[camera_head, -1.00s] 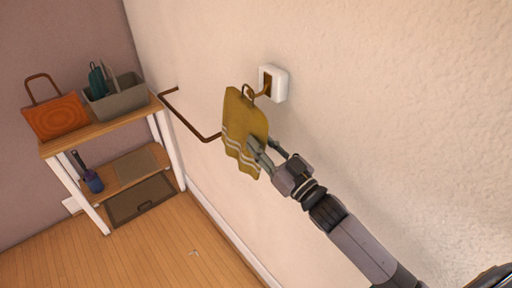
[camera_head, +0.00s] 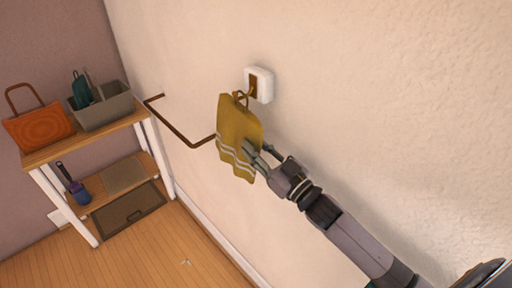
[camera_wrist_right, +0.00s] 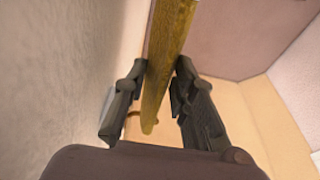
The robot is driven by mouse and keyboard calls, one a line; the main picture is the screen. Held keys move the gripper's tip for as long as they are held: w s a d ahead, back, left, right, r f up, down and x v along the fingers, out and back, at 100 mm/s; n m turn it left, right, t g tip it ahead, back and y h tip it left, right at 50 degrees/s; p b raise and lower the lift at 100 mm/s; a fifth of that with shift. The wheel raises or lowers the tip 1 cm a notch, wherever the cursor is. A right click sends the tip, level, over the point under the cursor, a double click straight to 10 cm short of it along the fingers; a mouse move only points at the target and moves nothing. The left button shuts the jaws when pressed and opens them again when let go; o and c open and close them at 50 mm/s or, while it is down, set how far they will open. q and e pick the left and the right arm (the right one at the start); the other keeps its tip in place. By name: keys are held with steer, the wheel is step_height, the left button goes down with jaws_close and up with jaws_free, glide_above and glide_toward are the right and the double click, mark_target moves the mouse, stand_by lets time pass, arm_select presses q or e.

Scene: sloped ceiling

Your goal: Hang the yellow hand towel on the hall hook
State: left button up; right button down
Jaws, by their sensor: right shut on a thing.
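The yellow hand towel (camera_head: 237,130), with pale stripes near its lower edge, hangs upright beside the wall. A small brown loop (camera_head: 240,98) is at its top. The hall hook is a brown peg on a white wall plate (camera_head: 263,85). The loop overlaps the peg in the head view; I cannot tell whether it is around it. My right gripper (camera_head: 262,153) is shut on the towel's lower right side. The right wrist view shows the towel (camera_wrist_right: 167,60) edge-on between the fingers (camera_wrist_right: 154,105). My left gripper is not in view.
A brown bent rail (camera_head: 178,130) sticks out from the wall, its near end by the towel's left edge. A wooden shelf (camera_head: 95,137) at left carries an orange bag (camera_head: 38,127) and a grey caddy (camera_head: 105,107). The wall right of the hook is bare.

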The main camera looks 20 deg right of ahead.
steer(key=c, duration=1.2)
jaws_free()
steer(key=shift+c, duration=0.2)
steer(key=shift+f, duration=0.1)
steer(key=v, duration=1.2)
